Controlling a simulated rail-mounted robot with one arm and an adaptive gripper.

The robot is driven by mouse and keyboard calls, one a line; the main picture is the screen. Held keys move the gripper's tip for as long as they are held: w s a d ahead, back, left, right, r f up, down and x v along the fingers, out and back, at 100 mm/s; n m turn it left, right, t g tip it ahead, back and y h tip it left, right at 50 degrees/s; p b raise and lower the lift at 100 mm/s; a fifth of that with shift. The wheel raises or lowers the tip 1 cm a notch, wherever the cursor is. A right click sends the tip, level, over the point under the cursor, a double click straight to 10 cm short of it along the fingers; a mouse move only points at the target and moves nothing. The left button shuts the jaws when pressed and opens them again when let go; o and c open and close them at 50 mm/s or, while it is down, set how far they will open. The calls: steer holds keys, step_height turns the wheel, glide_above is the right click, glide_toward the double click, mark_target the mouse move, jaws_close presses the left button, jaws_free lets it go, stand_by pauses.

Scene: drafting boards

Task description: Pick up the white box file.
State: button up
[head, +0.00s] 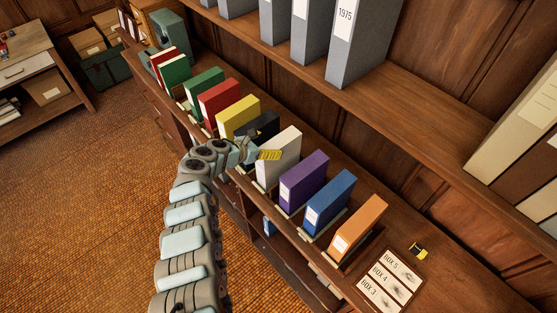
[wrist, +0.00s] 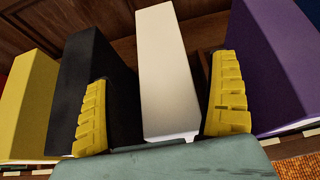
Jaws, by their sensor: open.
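The white box file (head: 281,158) stands upright on the shelf in the head view, between the black file (head: 262,128) and the purple file (head: 303,182). It also shows in the wrist view (wrist: 165,75), centred between the two yellow fingers. My gripper (head: 258,155) is at the near side of the white file. In the wrist view my gripper (wrist: 160,105) is open, with the left finger in front of the black file (wrist: 95,90) and the right finger on the side of the purple file (wrist: 270,65). I cannot tell whether either finger touches a file.
Yellow (head: 238,117), red (head: 219,102), blue (head: 329,202) and orange (head: 358,228) files stand in the same row. Grey box files (head: 362,40) stand on the shelf above. A label board (head: 389,281) and a small yellow-black object (head: 419,250) lie at the right.

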mark_target(274, 145)
steer(key=shift+d, duration=0.1)
steer(key=shift+b+x, duration=1.2)
steer(key=shift+x, duration=0.55)
steer(key=shift+b+x, duration=0.75)
steer(key=shift+x, duration=0.05)
steer(key=c, duration=1.3)
steer(key=shift+r, duration=0.15)
steer(key=shift+c, duration=0.2)
